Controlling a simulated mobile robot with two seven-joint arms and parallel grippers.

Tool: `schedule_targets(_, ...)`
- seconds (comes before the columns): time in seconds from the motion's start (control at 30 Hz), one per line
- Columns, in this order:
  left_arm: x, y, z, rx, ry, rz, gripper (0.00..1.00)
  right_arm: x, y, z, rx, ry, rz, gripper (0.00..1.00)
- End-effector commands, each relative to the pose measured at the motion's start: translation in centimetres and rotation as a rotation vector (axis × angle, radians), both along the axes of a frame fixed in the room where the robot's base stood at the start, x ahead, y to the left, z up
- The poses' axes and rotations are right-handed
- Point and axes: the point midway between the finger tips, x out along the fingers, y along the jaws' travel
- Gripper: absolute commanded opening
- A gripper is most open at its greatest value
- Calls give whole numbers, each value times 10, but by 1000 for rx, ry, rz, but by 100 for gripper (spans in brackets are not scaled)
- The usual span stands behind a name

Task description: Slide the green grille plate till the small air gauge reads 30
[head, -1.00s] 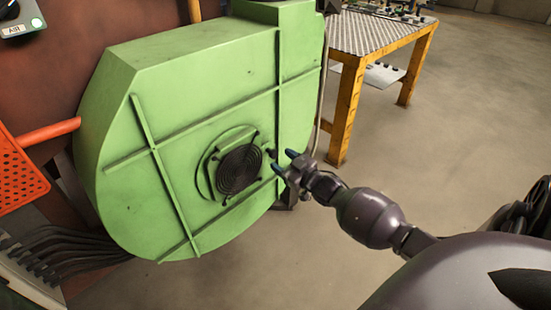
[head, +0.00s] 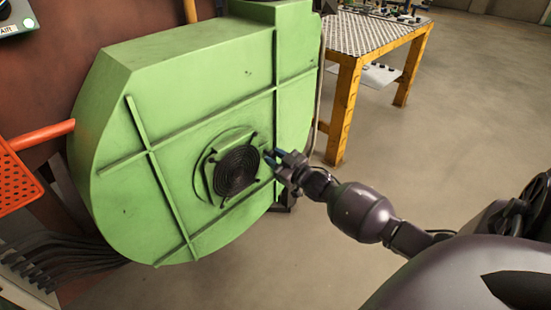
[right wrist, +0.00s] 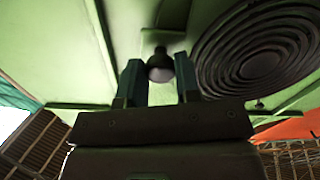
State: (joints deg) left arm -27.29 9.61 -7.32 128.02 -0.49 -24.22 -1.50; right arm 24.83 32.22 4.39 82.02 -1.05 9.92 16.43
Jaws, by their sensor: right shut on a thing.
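The green grille plate (head: 236,171) with its round black grille sits on the front of a large green housing (head: 110,140). In the right wrist view the grille (right wrist: 255,55) is at the upper right. My right gripper (head: 273,160) is at the plate's right edge. In the right wrist view its two fingers are on either side of a small dark round knob (right wrist: 160,68), shut on it. The small air gauge's face cannot be made out; only a dark panel with an AIR label (head: 8,29) shows at the top left. My left gripper is not in view.
A yellow-legged table (head: 375,40) with a patterned metal top stands behind on the right. An orange perforated part (head: 15,180) juts in at the left, above several dark hoses (head: 60,255). The floor to the right is clear.

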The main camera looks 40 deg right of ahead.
Motion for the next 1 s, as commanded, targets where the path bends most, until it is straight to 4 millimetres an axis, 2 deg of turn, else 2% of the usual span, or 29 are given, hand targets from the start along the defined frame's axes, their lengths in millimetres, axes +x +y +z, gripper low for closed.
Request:
schedule_targets(0.13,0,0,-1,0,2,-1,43,0,-1,-1,0,1,0,0)
schedule_targets(0.23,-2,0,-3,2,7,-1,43,0,-11,-2,-2,4,-1,0)
schedule_targets(0.5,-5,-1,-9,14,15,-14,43,4,-65,-6,-5,8,-1,0)
schedule_targets(0.63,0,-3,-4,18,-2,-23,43,5,-83,-5,-4,8,-1,0)
schedule_targets(0.77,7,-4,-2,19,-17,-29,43,6,-90,-2,0,4,0,0)
schedule_targets(1.0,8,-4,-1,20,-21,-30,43,7,-90,-1,1,2,-1,0)
